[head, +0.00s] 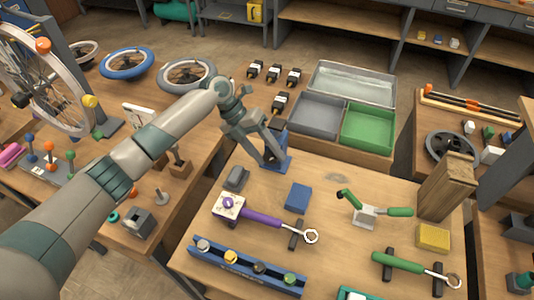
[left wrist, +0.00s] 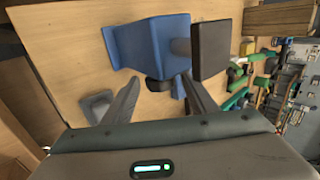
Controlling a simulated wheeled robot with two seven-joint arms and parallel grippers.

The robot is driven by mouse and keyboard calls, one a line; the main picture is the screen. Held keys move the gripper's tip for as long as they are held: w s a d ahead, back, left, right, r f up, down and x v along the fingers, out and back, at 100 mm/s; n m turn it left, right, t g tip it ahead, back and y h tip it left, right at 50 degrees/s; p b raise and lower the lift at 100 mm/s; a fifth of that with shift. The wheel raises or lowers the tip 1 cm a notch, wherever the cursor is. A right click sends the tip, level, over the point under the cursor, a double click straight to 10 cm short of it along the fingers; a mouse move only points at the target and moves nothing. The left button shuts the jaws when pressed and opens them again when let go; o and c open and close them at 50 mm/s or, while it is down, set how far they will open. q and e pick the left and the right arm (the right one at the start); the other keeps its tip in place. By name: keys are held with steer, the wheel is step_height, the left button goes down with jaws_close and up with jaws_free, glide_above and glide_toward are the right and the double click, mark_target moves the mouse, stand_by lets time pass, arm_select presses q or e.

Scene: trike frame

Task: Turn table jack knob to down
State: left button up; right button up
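A blue device (head: 278,145), probably the table jack, stands at the back left of the wooden table, partly hidden by my left gripper (head: 266,158). In the left wrist view it shows as a blue body (left wrist: 165,42) with a side flange. A dark rounded piece (left wrist: 158,84), possibly its knob, lies between my left gripper's two fingers (left wrist: 158,79). A grey pin and a dark block (left wrist: 210,50) show beside the blue body. The fingers are apart, with no clear contact on the dark piece. My right gripper is in neither view.
A grey and a green bin (head: 367,127) stand behind the table. A grey part (head: 236,178), a blue block (head: 298,197) and a purple-handled tool (head: 262,218) lie close in front. A green-handled clamp (head: 365,214) and a wooden block (head: 447,187) are to the right.

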arm_select(q)
steer(key=shift+a+r, duration=0.2)
steer(key=shift+r, duration=0.1)
steer(key=p+v, duration=0.2)
steer(key=v, duration=1.4)
steer(key=shift+a+r, duration=0.15)
steer(key=shift+r, duration=0.1)
steer(key=shift+w, duration=0.1)
step_height(320, 180, up, 4)
steer(key=m+t+y+b, duration=0.2)
steer(key=m+y, duration=0.5)
steer(key=m, duration=2.9)
glide_above(270, 153)
steer(key=shift+r, duration=0.1)
